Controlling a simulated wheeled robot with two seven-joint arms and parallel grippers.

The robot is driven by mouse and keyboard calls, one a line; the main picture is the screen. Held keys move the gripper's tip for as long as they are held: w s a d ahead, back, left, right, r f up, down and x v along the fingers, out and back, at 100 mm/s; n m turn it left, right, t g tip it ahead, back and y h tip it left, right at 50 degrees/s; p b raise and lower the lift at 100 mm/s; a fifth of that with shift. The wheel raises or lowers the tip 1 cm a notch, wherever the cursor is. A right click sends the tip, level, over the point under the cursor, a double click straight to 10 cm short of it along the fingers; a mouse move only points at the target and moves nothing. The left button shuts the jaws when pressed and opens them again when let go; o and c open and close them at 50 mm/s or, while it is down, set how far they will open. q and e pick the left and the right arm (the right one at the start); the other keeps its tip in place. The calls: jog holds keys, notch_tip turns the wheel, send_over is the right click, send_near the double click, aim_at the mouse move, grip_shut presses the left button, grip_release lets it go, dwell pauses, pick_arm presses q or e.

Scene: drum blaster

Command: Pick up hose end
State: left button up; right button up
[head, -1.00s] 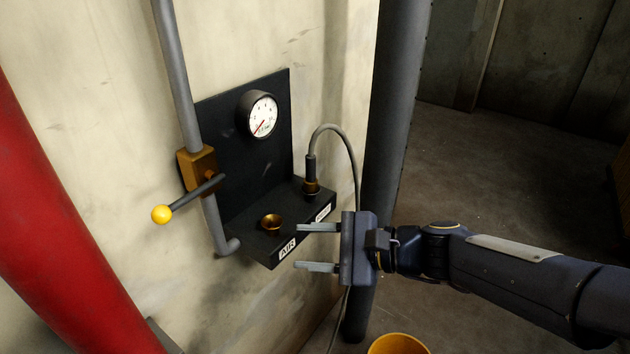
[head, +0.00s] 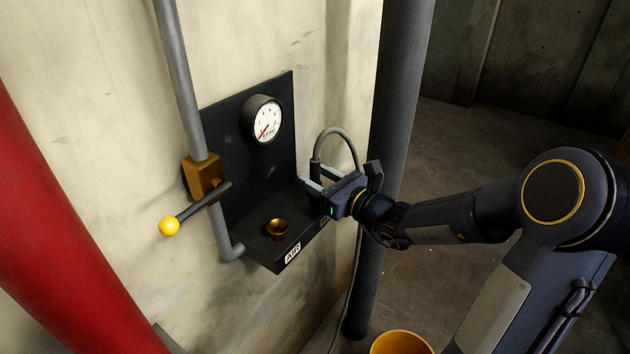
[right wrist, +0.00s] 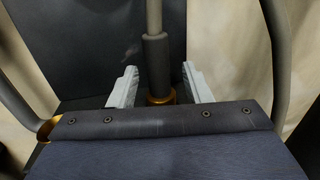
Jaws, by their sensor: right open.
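The grey hose (head: 340,134) arcs up from its end fitting on the right part of the black wall shelf and drops behind the shelf's right side. In the right wrist view the dark hose end (right wrist: 156,62) stands upright in a brass collar (right wrist: 160,100). My right gripper (head: 316,178) is open at the hose end, and its two pale fingers (right wrist: 156,86) lie on either side of it with gaps. In the head view my gripper hides the lower part of the hose end. My left gripper is not in view.
The black shelf (head: 254,245) has an empty brass socket (head: 277,228) by the AIR label. A gauge (head: 265,120) is above it. A yellow-knobbed lever valve (head: 205,176) is at left. A dark pillar (head: 394,120) stands close behind my right gripper. A yellow bucket (head: 402,342) is below.

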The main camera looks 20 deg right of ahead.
jog(key=shift+w+a, duration=0.2)
jog(key=shift+w, duration=0.25)
jog(key=c, duration=0.9)
grip_shut()
jog(key=shift+r, duration=0.1)
